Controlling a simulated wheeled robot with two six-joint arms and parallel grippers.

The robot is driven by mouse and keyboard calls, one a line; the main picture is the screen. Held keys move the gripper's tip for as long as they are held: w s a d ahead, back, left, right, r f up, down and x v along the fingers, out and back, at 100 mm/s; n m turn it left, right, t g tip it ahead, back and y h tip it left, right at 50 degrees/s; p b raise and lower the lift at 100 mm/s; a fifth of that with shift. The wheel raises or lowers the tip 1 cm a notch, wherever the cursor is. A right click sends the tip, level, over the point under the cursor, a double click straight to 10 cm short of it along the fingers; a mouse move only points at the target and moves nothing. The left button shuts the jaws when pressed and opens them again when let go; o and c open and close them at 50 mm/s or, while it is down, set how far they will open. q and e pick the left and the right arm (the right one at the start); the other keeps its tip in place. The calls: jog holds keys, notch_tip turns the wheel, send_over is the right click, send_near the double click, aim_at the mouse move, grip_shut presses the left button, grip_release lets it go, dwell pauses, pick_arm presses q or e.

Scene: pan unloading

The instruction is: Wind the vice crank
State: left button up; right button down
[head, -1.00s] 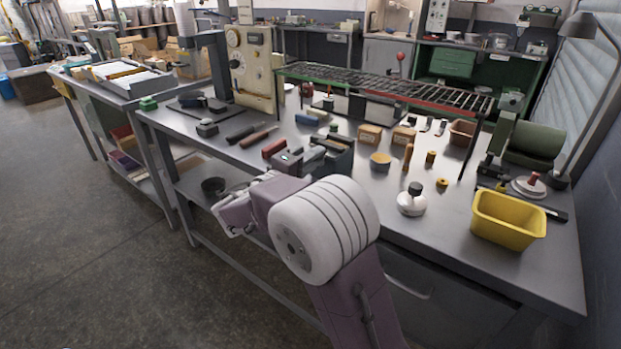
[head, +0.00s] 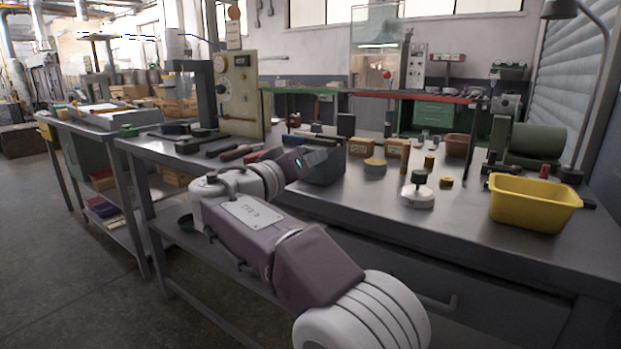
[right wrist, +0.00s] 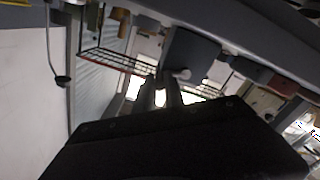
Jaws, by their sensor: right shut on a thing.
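The dark grey vice (head: 322,172) sits at the front edge of the grey workbench. My right gripper (head: 318,157) is at the vice's upper left side, with its arm reaching in from below. The right wrist view shows the vice as a grey block (right wrist: 190,52) with a pale rounded knob (right wrist: 182,74) by its lower edge. There my right gripper's dark fingers (right wrist: 168,95) are close together beside that knob, shut on the crank. Most of the crank is hidden by the fingers, and its angle cannot be told. My left gripper is not in view.
A yellow bin (head: 535,203), a white pot with a black knob (head: 418,190) and small cardboard boxes (head: 360,147) stand right of the vice. Hand tools (head: 235,152) lie to its left. A beige machine panel (head: 238,95) rises behind them. Open floor lies front left.

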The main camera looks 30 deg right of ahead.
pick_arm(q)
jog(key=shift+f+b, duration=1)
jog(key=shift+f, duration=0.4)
pick_arm(e)
jog(key=shift+s+f+m, duration=0.1)
jog(key=shift+f+m, duration=0.2)
jog(key=shift+m, duration=0.5)
jog(key=shift+r, duration=0.1)
jog(key=c, duration=1.4)
grip_release()
jog(key=shift+c, duration=0.2)
pick_arm(q)
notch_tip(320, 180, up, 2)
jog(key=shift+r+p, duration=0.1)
jog(key=shift+p, duration=0.9)
pick_arm(e)
jog(key=v, duration=0.9)
